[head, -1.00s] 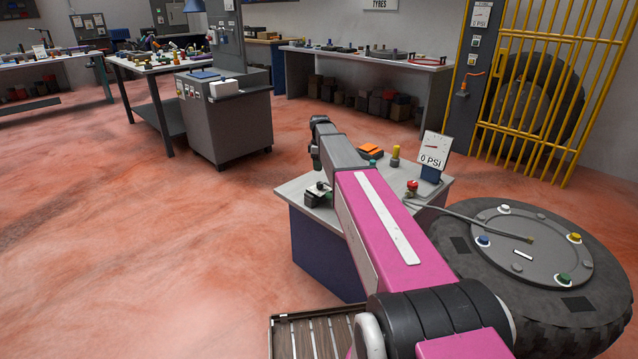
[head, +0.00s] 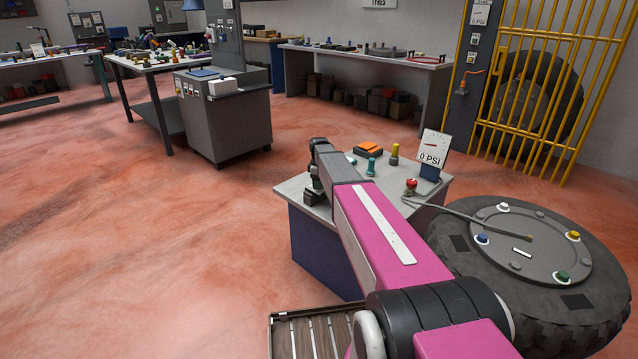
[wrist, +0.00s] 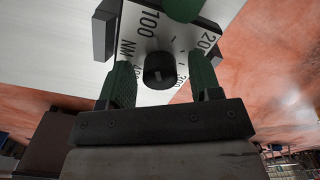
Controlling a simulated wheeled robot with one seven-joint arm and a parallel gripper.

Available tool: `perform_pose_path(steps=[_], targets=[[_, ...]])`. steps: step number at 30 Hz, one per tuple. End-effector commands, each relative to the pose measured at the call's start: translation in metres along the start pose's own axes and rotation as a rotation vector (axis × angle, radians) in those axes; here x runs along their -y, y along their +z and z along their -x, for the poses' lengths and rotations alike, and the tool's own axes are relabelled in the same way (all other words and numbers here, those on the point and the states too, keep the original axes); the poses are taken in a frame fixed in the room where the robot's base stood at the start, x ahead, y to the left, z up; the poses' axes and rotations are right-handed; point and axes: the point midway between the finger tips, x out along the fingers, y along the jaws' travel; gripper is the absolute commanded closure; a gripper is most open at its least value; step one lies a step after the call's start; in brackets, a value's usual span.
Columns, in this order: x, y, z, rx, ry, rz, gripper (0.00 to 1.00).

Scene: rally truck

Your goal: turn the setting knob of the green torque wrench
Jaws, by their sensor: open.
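A pale dial plate (wrist: 138,38) marked "100", "NM" and "200" shows in the wrist view, with a round black knob (wrist: 160,70) on it. A rounded green part (wrist: 182,8) shows at the plate's top edge, mostly out of frame. My gripper (wrist: 162,70) is open, with its two green fingers on either side of the knob. Gaps show between the fingers and the knob. In the head view, the end of my arm (head: 318,165) is low over the small bench's left side, by a dark fixture (head: 313,196); it hides the knob there.
The small grey-topped bench (head: 292,187) also carries teal and yellow-topped pieces, a red button (head: 411,184) and a gauge (head: 433,150) reading 0 PSI. A large tyre (head: 450,270) lies at the right. The floor on the left is open.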

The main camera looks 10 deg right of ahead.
Motion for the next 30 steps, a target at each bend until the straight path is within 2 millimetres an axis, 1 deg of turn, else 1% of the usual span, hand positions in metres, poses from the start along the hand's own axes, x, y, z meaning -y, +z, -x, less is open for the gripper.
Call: perform_pose_path(steps=[1,2,3,5,6,14,19,23,30], targets=[[0.0001,0.0,0.0001,0.0,0.0,0.0,0.42],[0.0001,0.0,0.0001,0.0,0.0,0.0,0.52],[0.0001,0.0,0.0002,0.0,0.0,0.0,0.65],[0.0001,0.0,0.0002,0.0,0.0,0.0,0.84],[0.0001,0.0,0.0002,0.0,0.0,0.0,0.92],[0.0001,0.0001,0.0003,0.0,0.0,-0.012,0.92],[0.0001,0.0001,0.0004,0.0,0.0,-0.068,0.91],[0.0002,0.0002,0.0004,0.0,0.0,-0.146,0.91],[0.0002,0.0002,0.0005,0.0,0.0,-0.356,0.91]])
